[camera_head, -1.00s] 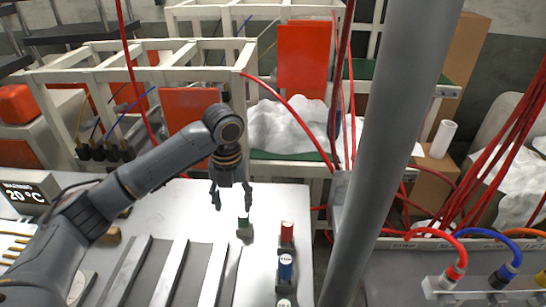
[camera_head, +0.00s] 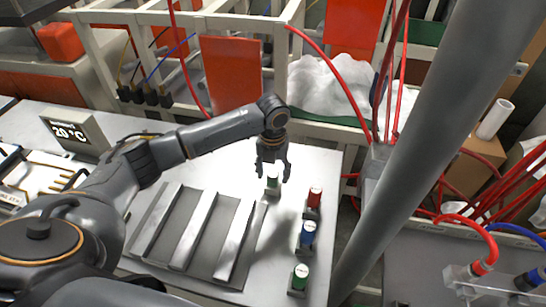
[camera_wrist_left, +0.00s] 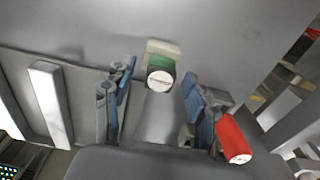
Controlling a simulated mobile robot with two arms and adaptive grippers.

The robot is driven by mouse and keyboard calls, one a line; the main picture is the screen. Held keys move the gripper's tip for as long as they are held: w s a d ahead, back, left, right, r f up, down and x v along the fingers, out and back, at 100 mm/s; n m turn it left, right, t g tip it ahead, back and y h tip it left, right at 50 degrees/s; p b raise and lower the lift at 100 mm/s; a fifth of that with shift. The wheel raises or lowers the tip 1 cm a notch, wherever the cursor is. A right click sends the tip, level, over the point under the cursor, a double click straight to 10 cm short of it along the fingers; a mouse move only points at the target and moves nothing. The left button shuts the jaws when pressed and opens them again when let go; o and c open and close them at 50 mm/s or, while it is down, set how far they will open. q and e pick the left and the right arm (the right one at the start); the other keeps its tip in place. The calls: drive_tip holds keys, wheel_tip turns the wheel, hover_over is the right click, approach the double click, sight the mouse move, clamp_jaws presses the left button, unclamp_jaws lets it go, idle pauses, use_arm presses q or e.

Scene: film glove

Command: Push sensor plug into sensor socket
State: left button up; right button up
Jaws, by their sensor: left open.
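My left gripper (camera_head: 272,172) points down over the white table, with its fingers apart around the top of a green plug with a white cap (camera_head: 273,183). In the left wrist view, this green plug (camera_wrist_left: 160,76) is seen between and a little beyond the open fingers (camera_wrist_left: 158,108). It stands upright in a small holder; I see no grip on it. A red plug (camera_head: 314,197), a blue plug (camera_head: 307,233) and another green plug (camera_head: 300,275) stand in dark holders to the right. I cannot tell which is the sensor plug, nor make out the sensor socket. My right gripper is not in view.
A grey slotted rack (camera_head: 190,232) lies left of the plugs. A display reading 20 °C (camera_head: 75,132) stands at left. A thick grey pole (camera_head: 420,130) rises at right. Beyond it is a clear block (camera_head: 490,285) with red and blue cabled connectors.

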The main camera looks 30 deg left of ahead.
use_arm(q)
drive_tip(key=shift+f, duration=1.25)
clamp_jaws()
drive_tip(key=shift+r, duration=0.1)
drive_tip(key=shift+r+p, duration=0.35)
drive_tip(key=shift+p, duration=0.4)
drive_tip(key=shift+r, duration=0.15)
drive_tip(key=shift+r+p, duration=2.1)
drive_tip(key=shift+p, duration=0.15)
